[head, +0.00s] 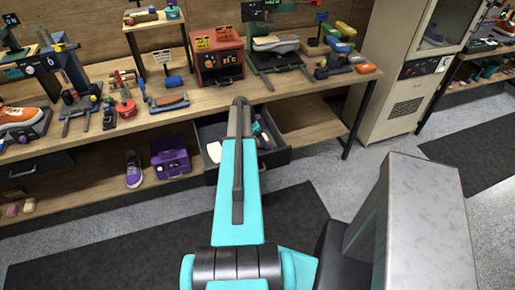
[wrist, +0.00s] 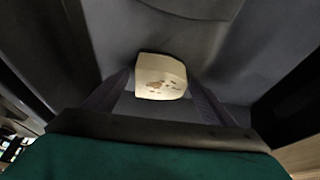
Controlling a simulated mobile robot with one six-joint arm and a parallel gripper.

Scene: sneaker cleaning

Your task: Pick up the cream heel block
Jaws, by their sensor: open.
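The cream heel block (head: 214,151) lies in the open dark drawer (head: 284,158) under the workbench, towards the drawer's left side. In the wrist view the cream heel block (wrist: 161,77) shows a pale, faceted shape with brown specks on its near face. My gripper (wrist: 158,82) is open, with one dark finger on each side of the block. Whether either finger touches the block I cannot tell. In the head view my own arm crosses the drawer, and the gripper's fingers are hidden behind it.
Dark drawer walls (wrist: 80,40) rise close around my gripper. Green and other items (head: 262,135) lie at the drawer's right. A purple box (head: 171,161) and a purple sneaker (head: 134,170) stand on the lower shelf to the left. The bench top (head: 185,92) above is crowded with tools.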

